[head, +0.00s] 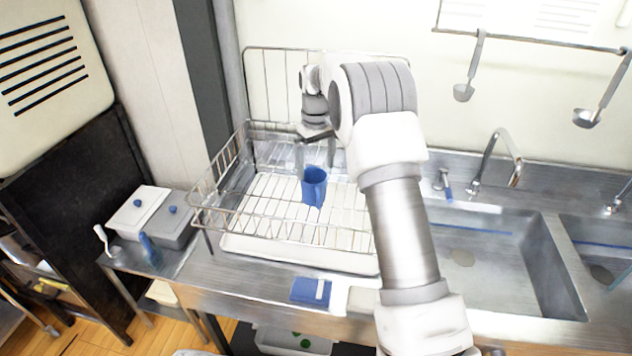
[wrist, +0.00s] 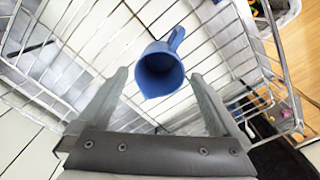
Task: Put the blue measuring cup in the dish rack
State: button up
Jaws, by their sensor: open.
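The blue measuring cup (head: 314,187) is inside the wire dish rack (head: 238,212), near its middle, over the white slatted bottom. My gripper (head: 315,162) is open just behind and above the cup, inside the rack. In the wrist view the cup (wrist: 160,72) shows its open mouth toward the camera, between and beyond the two spread fingertips of my gripper (wrist: 158,76). No finger visibly grips it. Whether the cup's base fully rests on the slats is hard to tell.
The rack's wire walls (wrist: 262,50) surround my gripper. A steel sink (head: 490,250) with a faucet (head: 495,160) lies to the right. Lidded containers (head: 140,210) stand left of the rack. A blue sponge-like block (head: 310,290) lies on the counter in front. Ladles (head: 465,85) hang above.

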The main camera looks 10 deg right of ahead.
jog(key=s+r+m+t, duration=0.1)
jog(key=s+r, duration=0.3)
jog(key=r, duration=0.3)
jog(key=s+r, duration=0.4)
jog(key=r, duration=0.4)
jog(key=s+r+m+t, duration=0.15)
jog(key=s+r, duration=0.35)
jog(key=s, duration=0.6)
jog(key=s+f+m+t, duration=0.2)
jog(key=s+f+t, duration=0.1)
jog(key=s, duration=1.7)
jog(key=shift+a+f, duration=0.15)
jog(key=shift+f, duration=0.2)
jog(key=shift+f+b, duration=0.35)
jog(key=shift+b, duration=0.05)
